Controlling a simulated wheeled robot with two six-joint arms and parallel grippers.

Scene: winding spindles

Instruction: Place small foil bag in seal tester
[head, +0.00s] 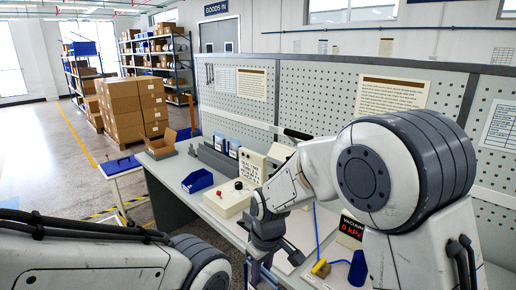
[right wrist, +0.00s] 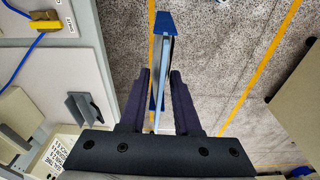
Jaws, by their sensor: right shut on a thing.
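My right gripper (right wrist: 160,80) is shut on a thin flat bag (right wrist: 162,60), seen almost edge-on in the right wrist view, with a pale blue-grey face and dark blue ends. I take it for the small foil bag. It is held clear above the floor side of the bench. In the head view the right gripper (head: 264,262) points down over the bench's front, its tips hard to make out. The vacuum readout (head: 351,228) shows 0 kPa; a yellow fitting (head: 321,268) with a blue hose lies before it, apart from my gripper. My left gripper is outside the head view.
A pegboard (head: 300,95) closes the back. A small side table (head: 120,167) stands to the left.

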